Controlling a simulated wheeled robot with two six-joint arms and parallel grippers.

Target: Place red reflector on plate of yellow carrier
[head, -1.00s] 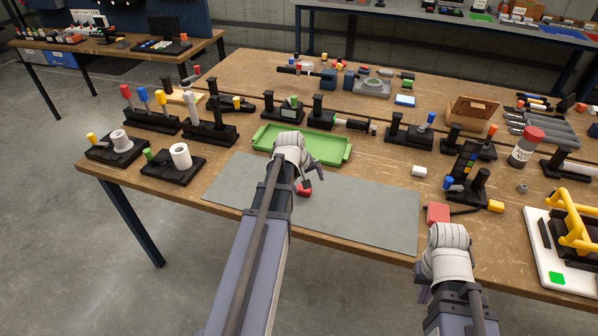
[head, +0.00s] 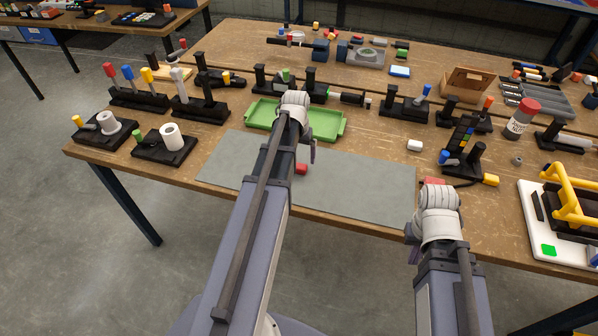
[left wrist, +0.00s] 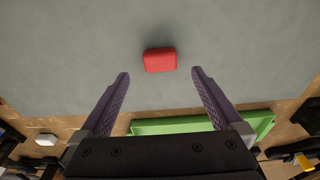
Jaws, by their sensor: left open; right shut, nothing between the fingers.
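The red reflector (head: 301,169), a small red block, lies on the grey mat; it also shows in the left wrist view (left wrist: 160,60). My left gripper (head: 309,150) is above the mat near it. In the left wrist view my left gripper (left wrist: 160,73) is open and empty, with the reflector apart from the fingers, just beyond the gap between the tips. The yellow carrier (head: 572,196), a yellow frame with black parts, stands on a white plate (head: 540,240) at the right edge. My right gripper (head: 413,245) is at the front table edge, its fingers mostly hidden.
A green tray (head: 325,124) sits behind the mat (head: 365,186). Another red block (head: 433,182) is partly hidden behind my right wrist. A black stand (head: 462,155), a white cylinder (head: 415,145) and a red-capped bottle (head: 521,120) stand at right. Black fixtures line the left.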

